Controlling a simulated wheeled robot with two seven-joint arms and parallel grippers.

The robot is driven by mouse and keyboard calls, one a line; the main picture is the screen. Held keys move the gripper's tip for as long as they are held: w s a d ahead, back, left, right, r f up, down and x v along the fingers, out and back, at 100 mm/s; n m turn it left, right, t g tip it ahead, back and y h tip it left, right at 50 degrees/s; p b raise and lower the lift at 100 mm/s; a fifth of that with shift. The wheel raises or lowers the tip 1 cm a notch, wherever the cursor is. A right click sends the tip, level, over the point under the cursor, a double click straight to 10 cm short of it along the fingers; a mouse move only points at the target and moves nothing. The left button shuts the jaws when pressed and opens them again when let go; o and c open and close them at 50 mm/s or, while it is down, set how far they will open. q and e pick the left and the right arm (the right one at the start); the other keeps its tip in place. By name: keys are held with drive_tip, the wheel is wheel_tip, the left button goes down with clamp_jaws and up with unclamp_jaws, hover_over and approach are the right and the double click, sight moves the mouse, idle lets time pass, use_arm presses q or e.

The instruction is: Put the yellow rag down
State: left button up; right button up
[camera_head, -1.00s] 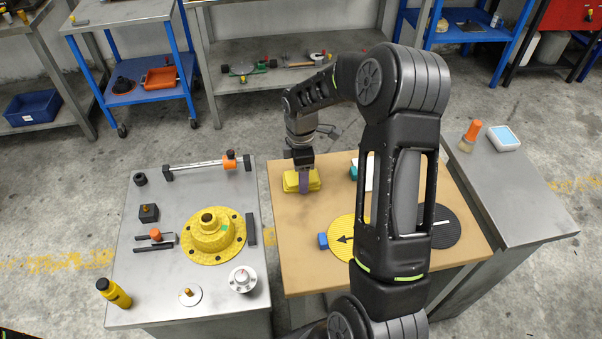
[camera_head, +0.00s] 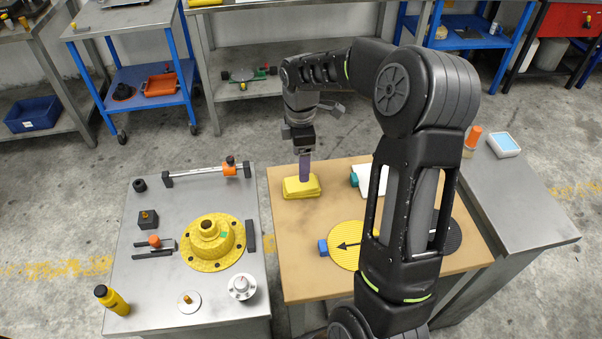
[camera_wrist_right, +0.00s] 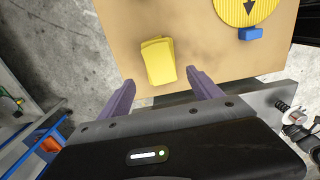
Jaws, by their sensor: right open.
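The yellow rag (camera_head: 302,187) lies folded on the tan board of the middle table (camera_head: 345,210), near its far left corner. My right gripper (camera_head: 304,181) is just above and behind the rag in the head view. The right gripper is open and apart from the rag. My left gripper is in neither view.
A yellow disc with an arrow (camera_head: 345,243) and a blue block (camera_head: 323,247) lie on the same table. A white item with a teal part (camera_head: 369,180) is partly behind my arm. The left metal table holds a yellow flange (camera_head: 213,243). Bare board surrounds the rag.

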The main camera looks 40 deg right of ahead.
drive_tip(key=shift+r, duration=2)
drive_tip(key=shift+r, duration=0.1)
